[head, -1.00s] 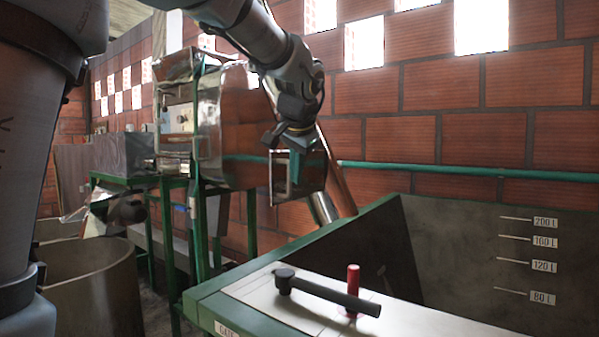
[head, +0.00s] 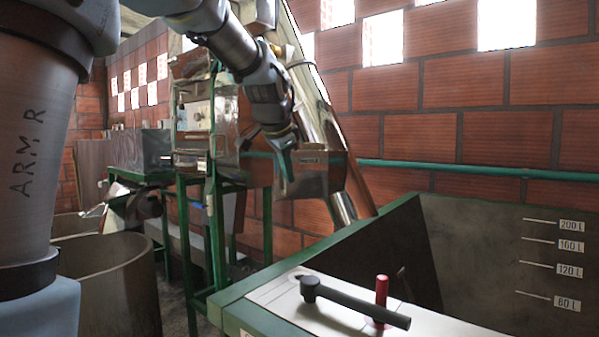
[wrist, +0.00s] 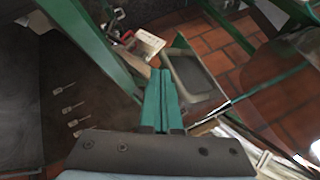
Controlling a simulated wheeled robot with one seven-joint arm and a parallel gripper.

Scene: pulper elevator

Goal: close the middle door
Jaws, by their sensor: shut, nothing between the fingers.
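My gripper (head: 285,168) hangs at the end of my arm, with its teal fingers pointing down. In the wrist view its two fingers (wrist: 160,100) lie side by side, shut and empty. In the head view the fingertips overlap the left part of a small reflective metal box with a label (head: 322,180), low on the slanted metal elevator tube (head: 342,208). I cannot tell whether they touch it. Which panel is the middle door, and how far it stands open, I cannot tell; my arm hides part of the machine (head: 230,125) behind.
A green-framed tank (head: 480,240) with litre marks stands at the right, with a black lever (head: 350,302) and a red handle (head: 381,290) on its edge. Round drums (head: 110,285) stand at left. The wrist view shows a grey tray (wrist: 192,76) and green bars (wrist: 95,45).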

